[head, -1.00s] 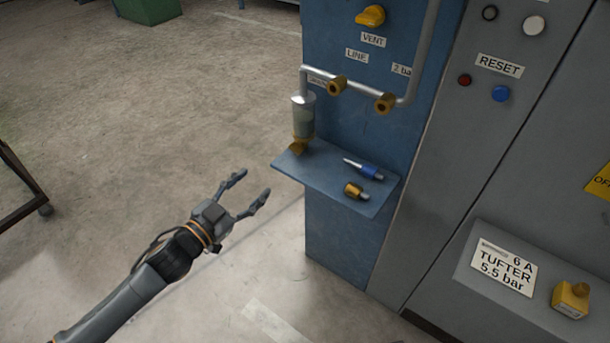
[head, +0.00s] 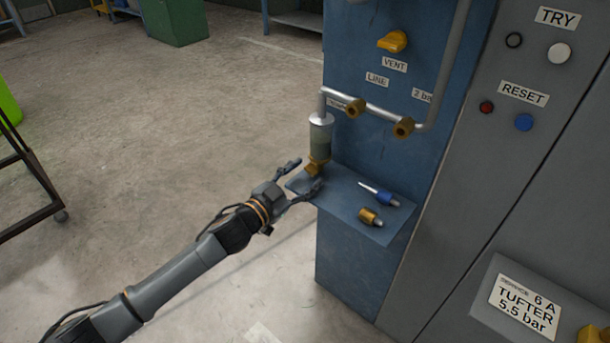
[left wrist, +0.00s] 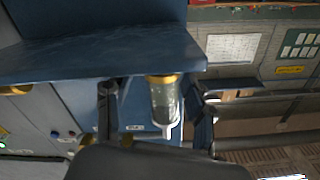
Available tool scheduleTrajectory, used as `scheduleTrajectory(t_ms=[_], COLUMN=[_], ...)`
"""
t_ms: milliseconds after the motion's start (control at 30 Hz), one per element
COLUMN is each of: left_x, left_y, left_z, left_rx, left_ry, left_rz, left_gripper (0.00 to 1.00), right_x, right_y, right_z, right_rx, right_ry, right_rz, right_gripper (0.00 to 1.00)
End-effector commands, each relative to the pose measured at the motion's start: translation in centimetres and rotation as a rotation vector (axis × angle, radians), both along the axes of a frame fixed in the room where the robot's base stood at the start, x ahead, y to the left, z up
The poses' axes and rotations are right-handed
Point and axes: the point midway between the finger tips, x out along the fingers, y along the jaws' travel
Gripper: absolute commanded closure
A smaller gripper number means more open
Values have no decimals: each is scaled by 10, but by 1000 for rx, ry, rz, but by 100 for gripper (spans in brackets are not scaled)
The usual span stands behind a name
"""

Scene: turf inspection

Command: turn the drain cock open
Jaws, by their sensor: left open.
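The drain cock (head: 316,166) is the brass-coloured piece at the bottom of the clear filter bowl (head: 320,140), just above the blue shelf. In the left wrist view, which is upside down, the brass part (left wrist: 163,79) and the bowl (left wrist: 166,104) show between my fingers. My left gripper (head: 308,174) is open at the shelf's left end. One finger is to the left of the cock and the other is in front of it, over the shelf. I cannot tell whether either finger touches the cock. My right gripper is not in view.
The blue shelf (head: 345,206) holds a blue-handled tool (head: 381,196) and a brass fitting (head: 370,217), right of my gripper. A pipe (head: 382,112) with brass fittings runs above. A yellow vent knob (head: 392,41) is higher up.

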Motion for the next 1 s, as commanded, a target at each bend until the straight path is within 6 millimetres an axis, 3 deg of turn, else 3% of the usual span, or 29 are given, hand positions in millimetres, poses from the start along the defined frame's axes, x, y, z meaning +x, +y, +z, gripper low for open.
scheduleTrajectory(t_ms=[367,667,800,1000], left_x=[6,6,6,5], left_y=[-4,-4,-4,-5], left_z=[0,0,1,1], left_rx=[0,1,19,94], left_ry=[0,-1,-14,-70], left_rz=[0,0,0,-1], left_gripper=[46,100,100,100], right_x=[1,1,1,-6], right_y=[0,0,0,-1], right_z=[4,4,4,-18], right_rx=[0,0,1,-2], right_ry=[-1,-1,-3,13], right_rz=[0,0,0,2], right_gripper=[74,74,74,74])
